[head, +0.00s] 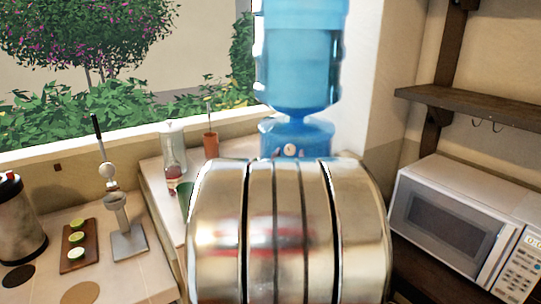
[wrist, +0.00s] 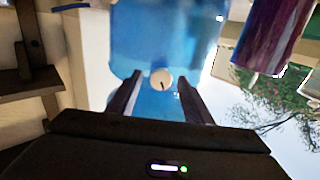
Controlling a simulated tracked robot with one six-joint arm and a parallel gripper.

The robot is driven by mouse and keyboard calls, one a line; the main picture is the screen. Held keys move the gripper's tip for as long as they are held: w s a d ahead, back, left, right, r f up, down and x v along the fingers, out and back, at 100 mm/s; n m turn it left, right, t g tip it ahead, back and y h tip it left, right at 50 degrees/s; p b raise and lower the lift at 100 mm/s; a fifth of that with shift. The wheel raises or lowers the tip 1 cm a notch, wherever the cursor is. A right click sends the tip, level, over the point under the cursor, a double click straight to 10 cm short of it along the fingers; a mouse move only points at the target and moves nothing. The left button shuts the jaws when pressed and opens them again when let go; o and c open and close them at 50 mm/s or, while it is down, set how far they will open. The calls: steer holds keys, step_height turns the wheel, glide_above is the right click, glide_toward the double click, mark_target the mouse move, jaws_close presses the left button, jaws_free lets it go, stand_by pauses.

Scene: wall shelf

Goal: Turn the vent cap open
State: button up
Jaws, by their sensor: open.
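The vent cap (wrist: 161,79) is a small round pale disc with a short dark mark on its face. It sits on the blue water dispenser (wrist: 150,38), and it also shows small in the head view (head: 290,149), below the neck of the big blue bottle (head: 298,55). In the wrist view my gripper (wrist: 159,77) is open, with one dark finger on each side of the cap. I see no contact between the fingers and the cap; the depth gap is hard to judge. My gripper is not visible in the head view.
A microwave (head: 455,225) stands at right under a wooden shelf (head: 470,112) with hooks. On the left counter are a dark board (head: 80,245) with green slices, a juicer-like stand (head: 125,225) and a metal canister (head: 18,220). A clear bottle (head: 173,150) stands left of the dispenser.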

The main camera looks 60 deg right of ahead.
steer(key=shift+d, duration=0.2)
steer(key=shift+c, duration=0.5)
steer(key=c, duration=1)
